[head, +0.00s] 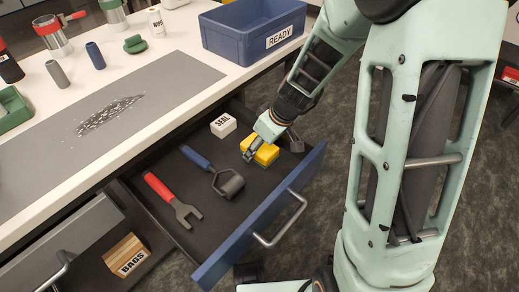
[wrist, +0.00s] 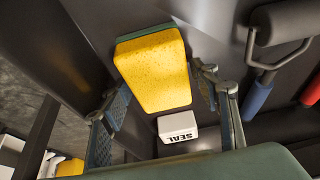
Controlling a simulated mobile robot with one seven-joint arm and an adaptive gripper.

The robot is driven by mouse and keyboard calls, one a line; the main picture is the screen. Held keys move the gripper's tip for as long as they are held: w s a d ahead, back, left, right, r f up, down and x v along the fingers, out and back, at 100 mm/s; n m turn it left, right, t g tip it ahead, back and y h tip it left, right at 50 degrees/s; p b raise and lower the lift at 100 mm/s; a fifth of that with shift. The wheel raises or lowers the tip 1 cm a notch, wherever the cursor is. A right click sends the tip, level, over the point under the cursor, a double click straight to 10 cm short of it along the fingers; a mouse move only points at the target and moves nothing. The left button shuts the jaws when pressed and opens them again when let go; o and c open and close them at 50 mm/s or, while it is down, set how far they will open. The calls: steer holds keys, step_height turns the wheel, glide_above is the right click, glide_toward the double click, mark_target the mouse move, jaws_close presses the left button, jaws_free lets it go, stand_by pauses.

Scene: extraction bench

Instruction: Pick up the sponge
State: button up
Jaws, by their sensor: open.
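The yellow sponge (head: 265,153) lies in the open blue-fronted drawer (head: 232,246), near its right end. In the wrist view the sponge (wrist: 155,72) has a dark green layer along its far edge. My gripper (head: 270,144) is open and down at the sponge, partly covering it in the head view. In the wrist view the two fingers of my gripper (wrist: 160,90) stand on either side of the sponge, with a gap visible at the right finger. Contact with the left finger cannot be told.
A white SEAL block (head: 223,125) lies beside the sponge. The bench (head: 180,45) with the blue READY bin (head: 235,37) stands behind. A lower drawer holds a BAGS block (head: 127,257).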

steer(key=shift+f+b, duration=0.25)
steer(key=shift+b, duration=0.1)
steer(key=shift+c, duration=0.2)
steer(key=c, duration=0.8)
